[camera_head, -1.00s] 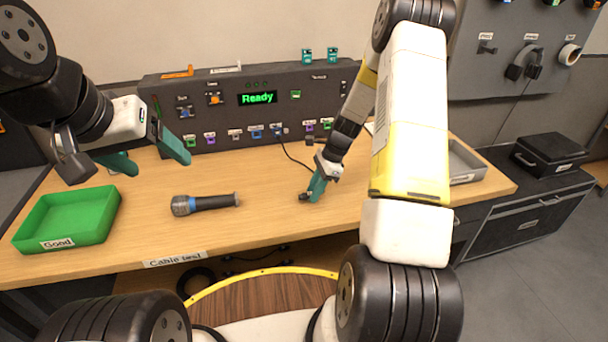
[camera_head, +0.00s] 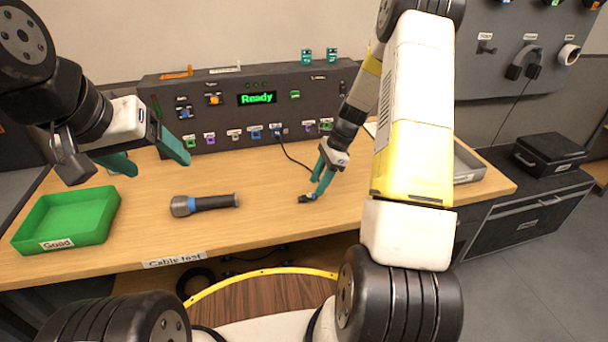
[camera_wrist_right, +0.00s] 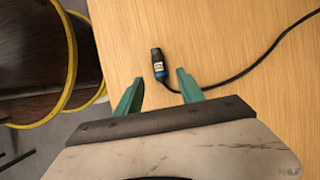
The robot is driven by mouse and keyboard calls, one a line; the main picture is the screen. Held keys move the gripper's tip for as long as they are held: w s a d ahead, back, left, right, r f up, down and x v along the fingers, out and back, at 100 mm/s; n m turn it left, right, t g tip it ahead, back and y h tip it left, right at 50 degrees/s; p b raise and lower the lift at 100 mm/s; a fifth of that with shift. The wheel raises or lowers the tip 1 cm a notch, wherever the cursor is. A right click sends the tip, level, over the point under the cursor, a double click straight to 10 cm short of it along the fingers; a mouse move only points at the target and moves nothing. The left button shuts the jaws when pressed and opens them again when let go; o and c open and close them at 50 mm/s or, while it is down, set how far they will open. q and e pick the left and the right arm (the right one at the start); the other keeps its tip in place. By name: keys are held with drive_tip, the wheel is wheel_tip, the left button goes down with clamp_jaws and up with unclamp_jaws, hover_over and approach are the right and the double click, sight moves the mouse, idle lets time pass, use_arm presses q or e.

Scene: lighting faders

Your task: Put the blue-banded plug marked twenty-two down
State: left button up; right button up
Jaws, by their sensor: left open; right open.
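The plug (camera_head: 306,199) lies on the table, dark with a blue band and a small pale label too small to read; it also shows in the right wrist view (camera_wrist_right: 158,66). Its black cable (camera_wrist_right: 240,73) runs off to the right there. My right gripper (camera_head: 321,184) is open just above and behind the plug. In the right wrist view its green fingertips (camera_wrist_right: 159,80) stand apart, with the plug just beyond the gap between them. My left gripper (camera_head: 158,160) is open and empty, above the table's left side.
A tester panel (camera_head: 220,112) with a green "Ready" display and several coloured sockets stands at the back. A green tray (camera_head: 60,243) labelled "Good" sits at left, a torch (camera_head: 205,203) lies mid-table. A grey tray (camera_head: 467,167) is at right. Bare table surrounds the plug.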

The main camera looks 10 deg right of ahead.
drive_tip(key=v, duration=0.7)
drive_tip(key=s+a+r+n+t+h, duration=0.15)
drive_tip(key=s+r+n, duration=0.25)
drive_tip(key=r, duration=0.4)
drive_tip(key=s+a+r+n+t, duration=0.1)
drive_tip(key=s+a+r+n, duration=0.25)
drive_tip(key=r, duration=0.45)
drive_tip(key=s+a+r+n+t, duration=0.1)
drive_tip(key=s+r+n+t, duration=0.1)
drive_tip(key=s+n, duration=0.3)
drive_tip(key=s+a+r+n+t, duration=0.2)
drive_tip(key=s+r+n, duration=0.3)
drive_tip(key=s, duration=0.7)
drive_tip(key=shift+n+h, duration=0.35)
drive_tip(key=shift+a+r, duration=0.1)
